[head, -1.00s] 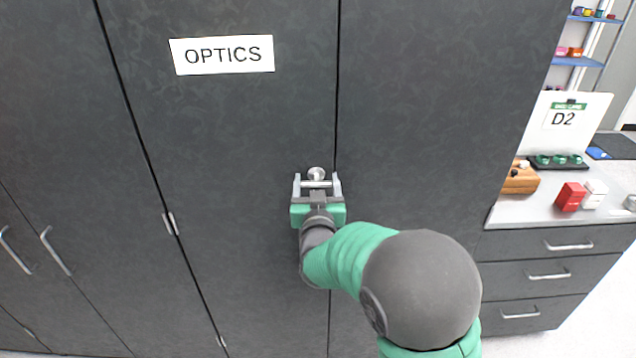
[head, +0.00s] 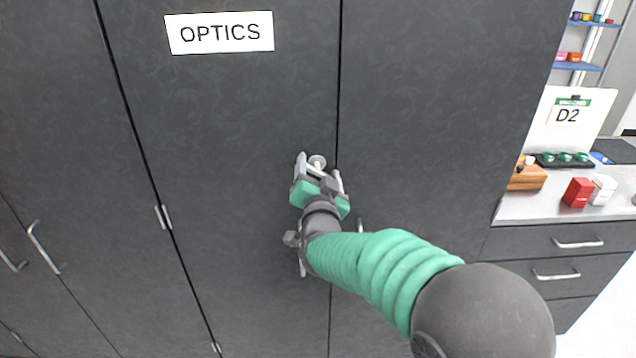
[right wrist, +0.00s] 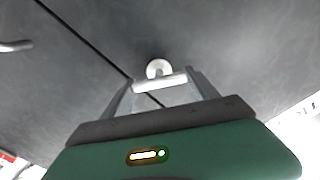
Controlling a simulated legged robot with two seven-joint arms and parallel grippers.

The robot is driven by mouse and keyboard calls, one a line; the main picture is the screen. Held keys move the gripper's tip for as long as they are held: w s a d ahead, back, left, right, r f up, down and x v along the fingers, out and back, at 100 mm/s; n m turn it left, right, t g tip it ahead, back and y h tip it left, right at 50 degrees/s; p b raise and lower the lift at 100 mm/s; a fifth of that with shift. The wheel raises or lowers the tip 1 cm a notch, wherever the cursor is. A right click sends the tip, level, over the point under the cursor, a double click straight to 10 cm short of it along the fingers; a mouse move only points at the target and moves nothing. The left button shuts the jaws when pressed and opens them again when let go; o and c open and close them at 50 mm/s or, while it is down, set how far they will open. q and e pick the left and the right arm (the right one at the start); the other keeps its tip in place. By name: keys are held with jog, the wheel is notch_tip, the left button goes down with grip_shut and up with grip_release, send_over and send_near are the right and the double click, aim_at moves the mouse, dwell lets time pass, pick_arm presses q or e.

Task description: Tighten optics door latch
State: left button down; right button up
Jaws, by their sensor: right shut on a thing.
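The optics door (head: 230,130) is a dark grey cabinet door with a white OPTICS label (head: 220,33) near its top. Its latch (head: 317,161) is a small silver round knob with a bar, near the door's right edge. The latch shows in the right wrist view (right wrist: 158,68), with its pale bar between the two fingers. My right gripper (head: 319,169) is shut on the latch bar and is tilted, its right side lower in the head view. The fingers partly hide the latch. My left gripper is out of view.
Another dark cabinet door (head: 430,110) adjoins on the right, flush at the seam. Further right is a bench (head: 520,208) with a red box (head: 577,192), a white box (head: 603,189) and drawers (head: 570,242). Silver handles (head: 42,247) stick out at the lower left.

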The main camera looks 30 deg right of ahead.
jog(key=m+b, duration=0.3)
jog(key=f+m+b, duration=0.1)
jog(key=m+b, duration=0.2)
jog(key=shift+b, duration=0.35)
jog(key=m+b, duration=0.2)
jog(key=m, duration=0.1)
jog(key=shift+b, duration=0.35)
jog(key=shift+m+b, duration=0.6)
jog(key=shift+m, duration=0.4)
jog(key=shift+r, duration=0.1)
jog(key=o, duration=1.4)
jog(key=shift+w+d, duration=0.1)
jog(key=shift+w, duration=0.05)
jog(key=shift+c, duration=0.2)
